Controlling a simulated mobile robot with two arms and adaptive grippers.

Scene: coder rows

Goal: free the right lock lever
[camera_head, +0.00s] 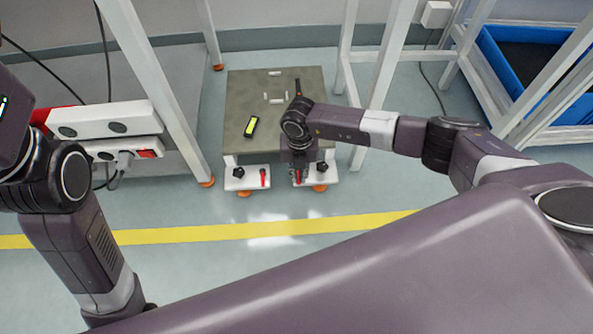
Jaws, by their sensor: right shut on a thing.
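A low grey-topped cart (245,90) stands on the floor at the centre, with white brackets at its front. The right bracket (327,177) carries the red right lock lever (299,179), which is partly hidden by my gripper. The left bracket (236,183) carries a similar red lever (263,177) and a black knob (239,172). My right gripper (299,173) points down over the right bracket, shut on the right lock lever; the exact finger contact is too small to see. My left arm is at the left, with its gripper out of view.
A black and yellow device (251,126) and a dark rod-like item (298,86) lie on the cart top. White frame legs (160,90) flank the cart. A blue bin (545,80) stands at the right. Floor in front, with a yellow line (250,231), is clear.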

